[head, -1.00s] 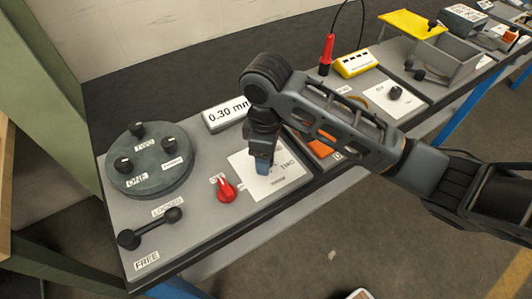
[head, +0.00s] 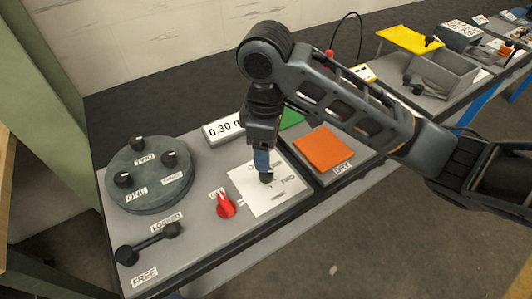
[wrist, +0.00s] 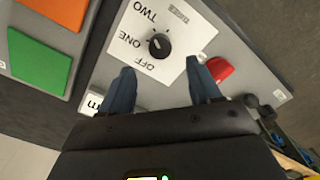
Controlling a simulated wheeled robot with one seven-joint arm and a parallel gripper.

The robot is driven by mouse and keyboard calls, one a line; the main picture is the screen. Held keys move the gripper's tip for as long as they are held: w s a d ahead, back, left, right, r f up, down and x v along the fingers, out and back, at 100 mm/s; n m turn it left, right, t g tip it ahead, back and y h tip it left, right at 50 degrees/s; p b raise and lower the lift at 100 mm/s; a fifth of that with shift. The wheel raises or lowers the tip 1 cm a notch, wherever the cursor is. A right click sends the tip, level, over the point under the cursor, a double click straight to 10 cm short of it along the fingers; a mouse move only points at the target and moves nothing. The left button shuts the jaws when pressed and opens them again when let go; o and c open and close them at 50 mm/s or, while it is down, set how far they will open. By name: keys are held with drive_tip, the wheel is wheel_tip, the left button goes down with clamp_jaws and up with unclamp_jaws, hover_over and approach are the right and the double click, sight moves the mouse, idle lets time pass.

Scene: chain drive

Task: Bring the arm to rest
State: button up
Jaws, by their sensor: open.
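My gripper (head: 264,166) hangs pointing down over the white dial plate (head: 252,192) in the head view. In the wrist view my gripper (wrist: 163,80) has its two blue fingers spread apart with nothing between them. A small black knob (wrist: 159,45) on the white plate, with the labels OFF, ONE and TWO around it, lies beyond the fingertips. The fingers look apart from it in the wrist view. In the head view the fingers mostly hide the knob.
A red knob (head: 226,205) stands beside the plate. A round grey disc (head: 149,174) with black knobs, a black lever (head: 150,243) and a 0.30 display (head: 223,129) are to the left. Orange (head: 324,150) and green (head: 291,119) pads and a grey bin (head: 442,74) are to the right.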

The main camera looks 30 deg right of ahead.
drive_tip(key=shift+a, duration=0.1)
idle(0.5)
drive_tip(key=a+r+m+t+y, duration=0.3)
drive_tip(key=a+m+t+y, duration=0.45)
drive_tip(key=a, duration=1.55)
drive_tip(key=s+d+f+m+t+h+b, duration=0.1)
drive_tip(key=s+d+f+m+t+h, duration=0.15)
drive_tip(key=s+d, duration=0.45)
drive_tip(key=s+d+f+m+t+h, duration=0.2)
drive_tip(key=s+d+f+t, duration=0.2)
drive_tip(key=s, duration=0.6)
drive_tip(key=s+d+r+n+h, duration=0.1)
drive_tip(key=s+d+r, duration=0.1)
drive_tip(key=s+d, duration=0.4)
drive_tip(key=s+d+r+n+h, duration=0.2)
drive_tip(key=s+d, duration=0.4)
drive_tip(key=s, duration=0.4)
drive_tip(key=shift+s+d+r+t, duration=0.15)
drive_tip(key=shift+s+r+t, duration=0.25)
drive_tip(key=shift+r, duration=0.3)
